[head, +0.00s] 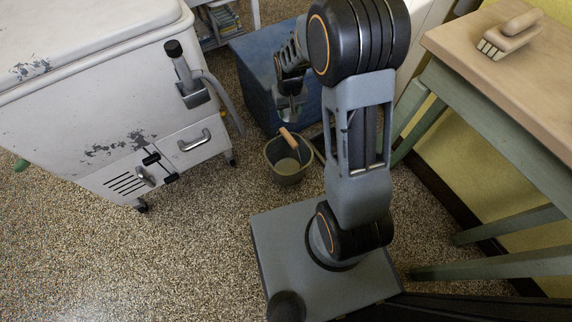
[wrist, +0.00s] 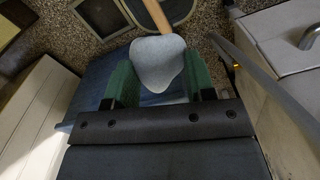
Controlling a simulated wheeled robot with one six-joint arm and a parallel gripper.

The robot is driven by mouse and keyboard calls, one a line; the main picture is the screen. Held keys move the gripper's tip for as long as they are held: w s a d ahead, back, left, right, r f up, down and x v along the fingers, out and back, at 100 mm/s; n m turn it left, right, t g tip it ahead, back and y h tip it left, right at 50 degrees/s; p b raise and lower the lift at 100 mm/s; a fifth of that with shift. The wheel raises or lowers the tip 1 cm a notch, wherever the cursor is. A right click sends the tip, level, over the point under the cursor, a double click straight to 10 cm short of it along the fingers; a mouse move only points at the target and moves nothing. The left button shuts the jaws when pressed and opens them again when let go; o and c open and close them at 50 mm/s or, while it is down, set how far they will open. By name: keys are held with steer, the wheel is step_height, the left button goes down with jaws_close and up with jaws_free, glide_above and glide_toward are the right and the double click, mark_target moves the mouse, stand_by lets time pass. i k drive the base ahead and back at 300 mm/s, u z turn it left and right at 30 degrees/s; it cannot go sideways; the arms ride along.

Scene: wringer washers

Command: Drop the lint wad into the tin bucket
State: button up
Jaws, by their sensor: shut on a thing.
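A pale grey, rounded lint wad (wrist: 158,62) sits between the green pads of my gripper (wrist: 159,82) in the wrist view. The jaws are shut on it. In the head view my gripper (head: 290,112) points down, just behind and above the tin bucket; the wad is hard to make out there. The tin bucket (head: 288,178) stands upright on the floor, with a brown wooden handle (head: 288,138) slanting at its far rim. In the wrist view the bucket (wrist: 178,12) shows at the top, partly cut off, and the wooden handle (wrist: 156,14) runs behind the wad.
A chipped white washer (head: 90,110) stands left of the bucket, with a grey hose (head: 225,100) near my gripper. A blue box (head: 256,78) is behind. A green-legged table (head: 470,105) holding a brush (head: 512,34) stands at right. Speckled floor left of the bucket is clear.

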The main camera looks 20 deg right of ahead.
mark_target(292, 164)
steer(key=k, duration=0.5)
steer(key=u, duration=2.3)
steer(key=i, duration=0.6)
steer(key=z, duration=2.65)
steer(key=i, duration=0.5)
